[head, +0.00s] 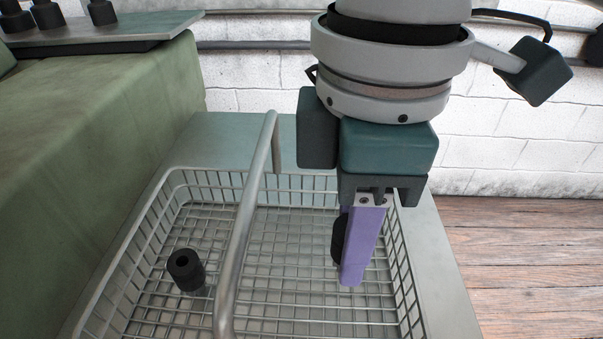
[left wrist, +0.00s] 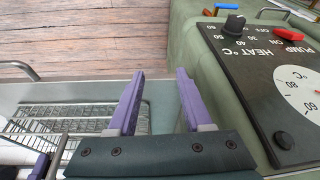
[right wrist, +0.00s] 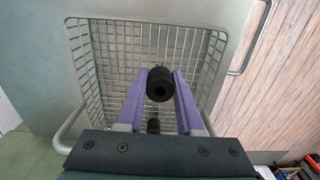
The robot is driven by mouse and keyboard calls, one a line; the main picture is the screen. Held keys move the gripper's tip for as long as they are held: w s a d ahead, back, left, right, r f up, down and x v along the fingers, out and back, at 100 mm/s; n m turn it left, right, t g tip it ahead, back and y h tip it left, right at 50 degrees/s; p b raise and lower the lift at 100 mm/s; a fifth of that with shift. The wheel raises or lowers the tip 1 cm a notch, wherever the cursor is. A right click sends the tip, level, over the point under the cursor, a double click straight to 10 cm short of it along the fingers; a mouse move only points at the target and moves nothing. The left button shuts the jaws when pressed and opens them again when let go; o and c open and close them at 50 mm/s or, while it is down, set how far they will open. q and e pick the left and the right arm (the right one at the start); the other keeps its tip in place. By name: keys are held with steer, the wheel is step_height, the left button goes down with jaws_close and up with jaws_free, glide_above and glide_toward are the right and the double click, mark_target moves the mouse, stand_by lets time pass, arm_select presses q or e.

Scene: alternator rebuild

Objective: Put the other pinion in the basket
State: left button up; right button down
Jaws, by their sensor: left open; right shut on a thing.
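My right gripper (head: 350,275) is shut on a black pinion (right wrist: 160,85), pointing down over the wire basket (head: 400,265). In the head view the held pinion (head: 338,240) shows only in part, behind a purple finger. In the right wrist view it sits between the fingertips, with the basket mesh below. Another black pinion (head: 186,270) stands in the basket at the left; it also shows in the right wrist view (right wrist: 153,126), below the held one. My left gripper (left wrist: 160,76) is open and empty in the left wrist view, and is outside the head view.
The basket's metal handle (head: 245,220) arches over it, left of my right gripper. A green machine body (head: 90,150) stands at the left, with a control panel (left wrist: 265,70). Several black cylindrical parts (head: 47,14) stand on a grey surface at the top left.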

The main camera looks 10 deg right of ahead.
mark_target(340, 296)
step_height(340, 296, down, 6)
steer(key=shift+f+b, duration=0.1)
steer(key=shift+b, duration=0.55)
steer(key=shift+f, duration=0.1)
steer(key=c, duration=0.5)
jaws_free()
steer(key=shift+c, duration=0.2)
step_height(340, 296, up, 12)
steer(key=p, duration=0.2)
steer(key=shift+p, duration=0.35)
